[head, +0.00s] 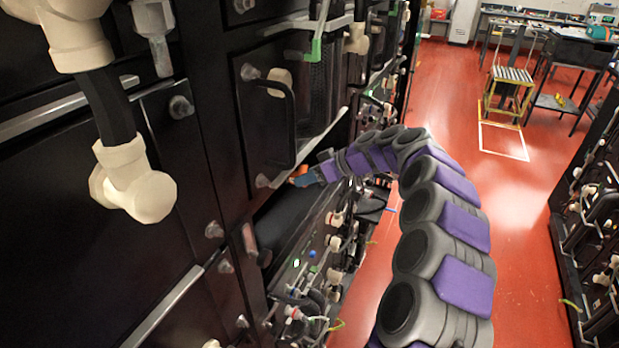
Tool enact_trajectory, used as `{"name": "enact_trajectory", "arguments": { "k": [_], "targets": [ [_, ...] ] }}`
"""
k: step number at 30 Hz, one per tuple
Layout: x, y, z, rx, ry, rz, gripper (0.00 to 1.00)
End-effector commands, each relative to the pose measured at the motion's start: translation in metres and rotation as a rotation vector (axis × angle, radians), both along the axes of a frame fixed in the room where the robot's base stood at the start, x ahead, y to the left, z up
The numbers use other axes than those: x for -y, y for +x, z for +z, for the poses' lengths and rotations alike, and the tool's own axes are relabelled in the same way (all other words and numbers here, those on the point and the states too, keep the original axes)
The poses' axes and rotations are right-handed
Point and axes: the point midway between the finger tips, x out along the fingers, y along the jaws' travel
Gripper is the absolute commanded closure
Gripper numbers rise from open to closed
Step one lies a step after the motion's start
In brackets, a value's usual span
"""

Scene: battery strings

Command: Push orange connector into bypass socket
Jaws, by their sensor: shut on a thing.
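My purple and grey arm curves from the bottom right to the rack in the middle of the head view. At its end, my gripper (311,177) is small and partly turned away, close to the rack front under a black handle. A small orange piece, the orange connector (298,179), shows at the fingertips, and my gripper is shut on it. The bypass socket cannot be made out. I cannot tell whether the connector touches the rack or is inside an opening.
Tall black battery racks (90,240) fill the left side, with cream pipe fittings (135,180) and a black handle (285,120) sticking out. A lower panel (315,255) carries several small connectors. Another rack (590,215) stands at right.

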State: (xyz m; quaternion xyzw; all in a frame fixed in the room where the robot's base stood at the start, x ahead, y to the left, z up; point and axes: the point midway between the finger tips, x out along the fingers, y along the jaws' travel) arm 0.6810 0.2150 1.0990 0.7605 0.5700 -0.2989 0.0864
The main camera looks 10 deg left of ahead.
Motion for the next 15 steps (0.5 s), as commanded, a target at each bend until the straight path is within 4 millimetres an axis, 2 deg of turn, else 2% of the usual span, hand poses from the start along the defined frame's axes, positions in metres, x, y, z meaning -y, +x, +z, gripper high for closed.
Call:
{"name": "enact_trajectory", "arguments": {
  "k": [8,9,15],
  "targets": [
    [-0.0065,0.002,0.0001,0.0,0.0,0.001,1.0],
    [-0.0061,0.0019,0.0002,0.0,0.001,0.001,0.59],
    [-0.0059,0.0018,-0.0002,-0.001,0.001,0.0,0.39]
  ]
}}
